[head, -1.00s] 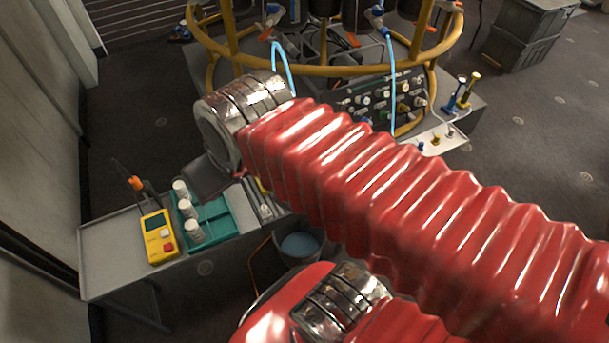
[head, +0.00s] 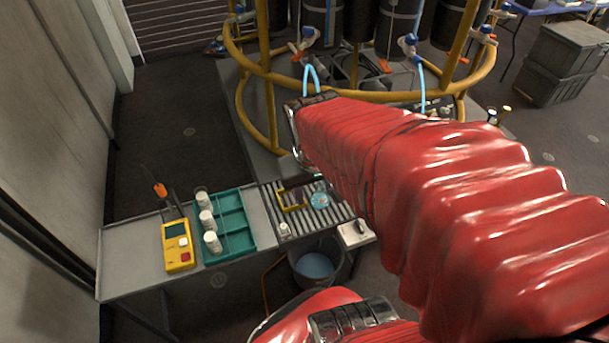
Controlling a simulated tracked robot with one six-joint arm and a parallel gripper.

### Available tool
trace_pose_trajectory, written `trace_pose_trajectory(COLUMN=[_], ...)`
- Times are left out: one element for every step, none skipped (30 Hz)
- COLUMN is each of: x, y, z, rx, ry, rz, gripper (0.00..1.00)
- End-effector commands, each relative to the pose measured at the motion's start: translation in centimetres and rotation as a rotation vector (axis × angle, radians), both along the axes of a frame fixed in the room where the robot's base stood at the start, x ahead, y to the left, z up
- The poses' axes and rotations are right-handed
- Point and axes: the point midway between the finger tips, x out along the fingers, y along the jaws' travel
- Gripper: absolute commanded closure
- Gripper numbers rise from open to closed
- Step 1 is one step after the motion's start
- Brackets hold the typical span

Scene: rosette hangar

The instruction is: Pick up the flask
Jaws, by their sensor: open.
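What looks like the flask, a small rounded vessel with light blue in it (head: 320,199), stands on the slatted rack at the right part of the bench in the head view. My red arm comes in from the right and ends above the rack. My gripper (head: 297,181) shows only as a dark part below the arm's end, above and slightly left of the flask in the picture. It is open, and nothing shows in it. Its fingertips are hard to make out, and the arm covers the area right of the flask.
A yellow frame (head: 292,203) and a small white bottle (head: 284,229) are beside the flask. A teal tray (head: 235,221), white jars (head: 206,220) and a yellow meter (head: 177,246) are further left. A bucket (head: 316,265) stands below. A yellow-railed rig (head: 262,70) rises behind.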

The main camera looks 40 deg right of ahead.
Motion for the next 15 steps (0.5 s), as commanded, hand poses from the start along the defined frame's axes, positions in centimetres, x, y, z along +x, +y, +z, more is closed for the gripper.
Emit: trace_pose_trajectory(x=[-0.4,-0.6,-0.9,-1.1,-1.3,-1.6,-1.9,-2.2,-2.5,-2.8,-3.1,-3.5,-3.8,-4.2,-4.6], y=[-1.6,-2.5,-3.7,-4.5,-5.4,-6.5,-7.4,-8.2,-9.3,-10.1,-10.9,-12.0,-12.7,-13.5,-14.4], z=[-1.1,-1.7,-2.4,-3.0,-3.5,-4.3,-4.9,-5.4,-6.2,-6.8,-7.4,-8.2,-8.8,-9.5,-10.3], rx=[-0.004,-0.009,-0.015,-0.021,-0.025,-0.032,-0.038,-0.042,-0.049,-0.053,-0.058,-0.065,-0.068,-0.072,-0.079], ry=[0.024,0.035,0.048,0.058,0.067,0.079,0.086,0.094,0.103,0.109,0.116,0.122,0.125,0.13,0.133], rz=[-0.03,-0.043,-0.059,-0.069,-0.079,-0.09,-0.098,-0.107,-0.115,-0.119,-0.125,-0.129,-0.131,-0.134,-0.135], gripper=[0.56,0.56,0.56,0.56,0.56,0.56,0.56,0.56,0.56,0.56,0.56,0.56,0.56,0.56,0.56])
